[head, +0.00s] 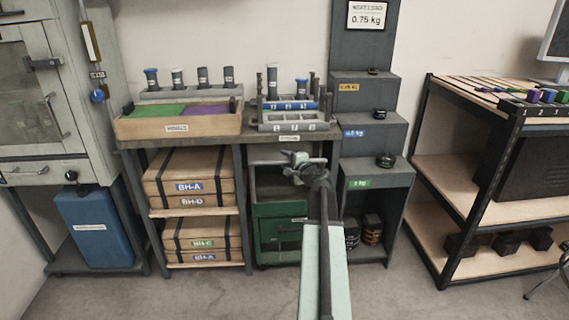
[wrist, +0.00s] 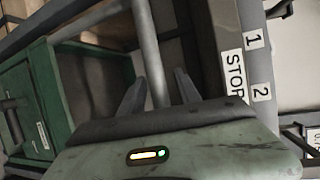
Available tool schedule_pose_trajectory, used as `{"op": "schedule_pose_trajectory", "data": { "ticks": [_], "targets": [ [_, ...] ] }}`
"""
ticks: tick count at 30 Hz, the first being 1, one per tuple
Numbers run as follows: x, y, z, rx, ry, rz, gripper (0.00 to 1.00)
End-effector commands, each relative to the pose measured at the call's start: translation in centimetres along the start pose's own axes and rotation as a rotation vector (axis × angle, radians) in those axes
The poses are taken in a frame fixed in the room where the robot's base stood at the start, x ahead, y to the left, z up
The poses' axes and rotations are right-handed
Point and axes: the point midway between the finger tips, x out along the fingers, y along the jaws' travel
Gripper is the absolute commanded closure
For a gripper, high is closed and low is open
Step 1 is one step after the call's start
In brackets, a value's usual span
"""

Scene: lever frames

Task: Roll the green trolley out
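The green trolley (head: 278,225) stands under the workbench, between the crate shelves and the dark stepped unit. Its green side and dark open interior also show at the left in the wrist view (wrist: 58,95). A grey bar (wrist: 148,45), which looks like the trolley's push handle, runs between the fingers of my gripper (wrist: 159,80). The fingers are apart, one on each side of the bar, with a gap visible on the right side. In the head view my gripper (head: 300,161) is at the trolley's top, just below the bench edge. My arm hides part of the trolley's right side.
The workbench (head: 262,142) overhangs the trolley. Crates (head: 190,170) fill the shelves left of it. The stepped unit (head: 372,180) stands close on the right. Clear floor (head: 225,295) lies in front. A black-framed shelf (head: 455,240) stands farther right.

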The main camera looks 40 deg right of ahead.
Motion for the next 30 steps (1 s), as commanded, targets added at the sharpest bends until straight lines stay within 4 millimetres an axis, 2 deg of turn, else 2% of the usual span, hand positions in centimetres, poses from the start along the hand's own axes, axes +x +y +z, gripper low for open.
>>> {"op": "schedule_pose_trajectory", "data": {
  "ticks": [6,10,11,30],
  "targets": [
    [0.11,-0.01,0.07,0.0,0.0,0.0,0.6],
    [0.11,-0.01,0.1,-0.001,-0.001,0.0,0.97],
    [0.11,-0.01,0.11,-0.001,-0.001,0.0,1.0],
    [0.13,0.01,0.22,-0.001,-0.003,0.001,1.0]
  ]
}}
